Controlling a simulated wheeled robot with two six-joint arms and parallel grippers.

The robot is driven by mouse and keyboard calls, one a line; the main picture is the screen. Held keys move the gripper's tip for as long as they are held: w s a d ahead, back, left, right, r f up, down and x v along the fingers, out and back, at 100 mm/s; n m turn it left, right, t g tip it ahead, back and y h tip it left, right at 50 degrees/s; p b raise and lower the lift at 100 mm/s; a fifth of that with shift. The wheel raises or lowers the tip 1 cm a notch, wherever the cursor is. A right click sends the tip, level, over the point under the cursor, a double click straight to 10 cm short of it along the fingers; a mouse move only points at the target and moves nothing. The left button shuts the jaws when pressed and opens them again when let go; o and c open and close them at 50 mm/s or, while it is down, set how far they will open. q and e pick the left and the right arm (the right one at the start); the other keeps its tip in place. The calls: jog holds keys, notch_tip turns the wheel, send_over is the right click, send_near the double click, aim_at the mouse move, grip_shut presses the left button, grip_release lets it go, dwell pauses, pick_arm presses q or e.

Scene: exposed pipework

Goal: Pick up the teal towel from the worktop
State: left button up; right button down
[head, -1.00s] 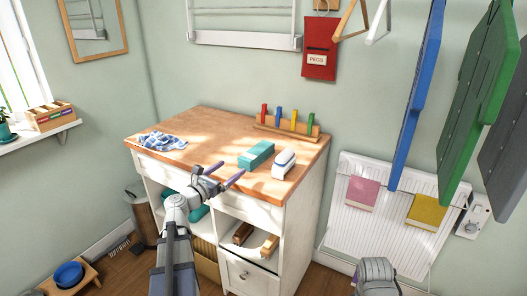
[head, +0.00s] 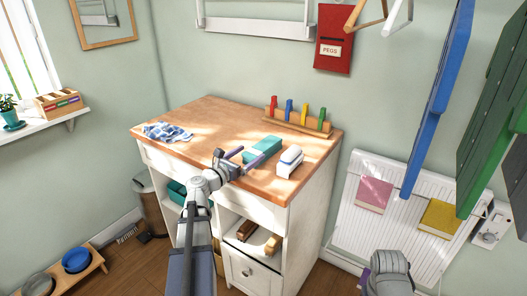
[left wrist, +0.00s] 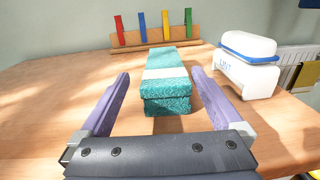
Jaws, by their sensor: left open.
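The teal towel (head: 263,147) lies folded on the wooden worktop (head: 212,112), near its front right part. In the left wrist view the towel (left wrist: 168,75) is a folded block with a pale band across it. My left gripper (head: 247,157) is open just in front of the towel. In the left wrist view its purple fingers (left wrist: 158,95) stand either side of the towel's near end, with gaps on both sides. My right gripper (head: 385,280) shows only in part at the bottom right, and its jaws are not clear.
A white lint box (head: 289,160) stands close to the right of the towel. A rack of coloured pegs (head: 297,120) is behind it. A blue checked cloth (head: 167,132) lies at the worktop's left. The middle left of the worktop is clear.

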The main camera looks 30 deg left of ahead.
aim_at(260, 147)
pick_arm(q)
jog(key=shift+w+d, duration=0.25)
jog(key=shift+w, duration=0.75)
jog(key=shift+w+d, duration=0.2)
jog(key=shift+w, duration=0.85)
jog(key=shift+w+d, duration=0.25)
jog(key=shift+w, duration=0.75)
jog(key=shift+c, duration=0.2)
jog(key=c, duration=1.4)
